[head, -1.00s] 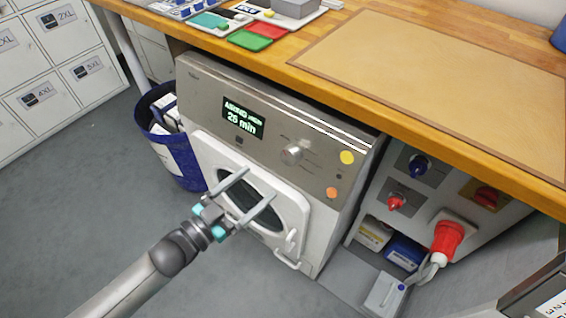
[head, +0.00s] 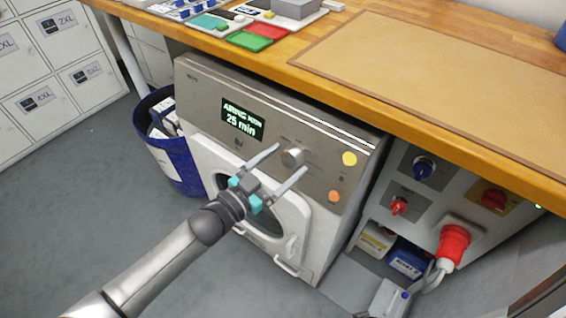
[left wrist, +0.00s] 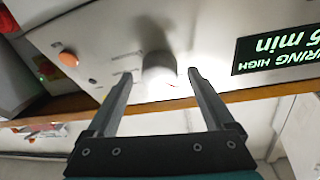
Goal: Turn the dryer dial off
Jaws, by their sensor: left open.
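The dryer (head: 205,135) stands under the wooden counter, its display (head: 242,119) lit and reading 25 min. The round metallic dial (head: 292,157) sits on the panel to the right of the display. My left gripper (head: 291,159) is open, with its two fingers pointing at the panel on either side of the dial. In the left wrist view, the dial (left wrist: 158,66) shows between and just beyond the open fingertips (left wrist: 161,73). Contact cannot be told. My right gripper is not in view.
A yellow button (head: 349,159) and an orange button (head: 334,196) sit right of the dial. The counter edge (head: 330,95) overhangs above the panel. A blue bin (head: 175,160) stands at left. A socket panel with a red plug (head: 452,245) is at right.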

